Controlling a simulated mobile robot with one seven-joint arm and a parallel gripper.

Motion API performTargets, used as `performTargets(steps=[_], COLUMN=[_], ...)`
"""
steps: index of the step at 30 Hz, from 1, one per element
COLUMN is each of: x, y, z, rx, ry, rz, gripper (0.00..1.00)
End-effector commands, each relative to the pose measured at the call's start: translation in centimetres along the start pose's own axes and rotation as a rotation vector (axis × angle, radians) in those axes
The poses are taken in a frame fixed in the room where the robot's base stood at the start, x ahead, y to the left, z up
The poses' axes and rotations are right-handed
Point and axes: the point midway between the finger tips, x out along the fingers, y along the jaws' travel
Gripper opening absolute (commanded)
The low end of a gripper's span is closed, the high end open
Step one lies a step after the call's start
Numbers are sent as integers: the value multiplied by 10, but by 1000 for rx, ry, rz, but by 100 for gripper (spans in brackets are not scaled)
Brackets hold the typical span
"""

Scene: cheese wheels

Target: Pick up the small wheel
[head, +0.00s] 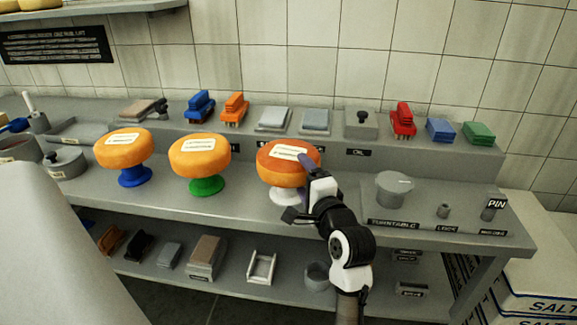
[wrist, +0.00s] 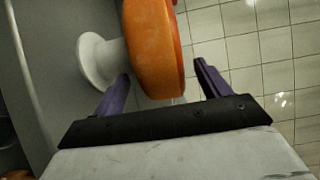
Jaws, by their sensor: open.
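Three orange cheese wheels with white labels stand on pedestals on the grey counter. The left wheel (head: 123,152) is on a blue pedestal (head: 134,178), the middle wheel (head: 198,160) on a green pedestal (head: 207,186). The right wheel (head: 278,170), redder on top, is on a white pedestal (head: 281,195). They look close in size; I cannot tell which is the small one. My gripper (head: 306,166) is at the right wheel's right side. In the wrist view my open gripper (wrist: 162,71) has one purple finger beside the white pedestal (wrist: 97,60) and one across the wheel (wrist: 153,45). Contact is unclear.
A grey turntable (head: 394,188) stands right of my arm. A lidded pot (head: 66,162) is at left.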

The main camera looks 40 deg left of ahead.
Motion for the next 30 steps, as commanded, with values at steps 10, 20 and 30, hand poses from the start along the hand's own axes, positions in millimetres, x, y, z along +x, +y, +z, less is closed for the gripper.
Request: performTargets(steps=[10,20,30], x=[8,8,7], y=[-1,-1,-5], z=[0,0,0], rx=[1,1,-2], ry=[0,0,1], rz=[-1,-1,-10], gripper=[73,30,0])
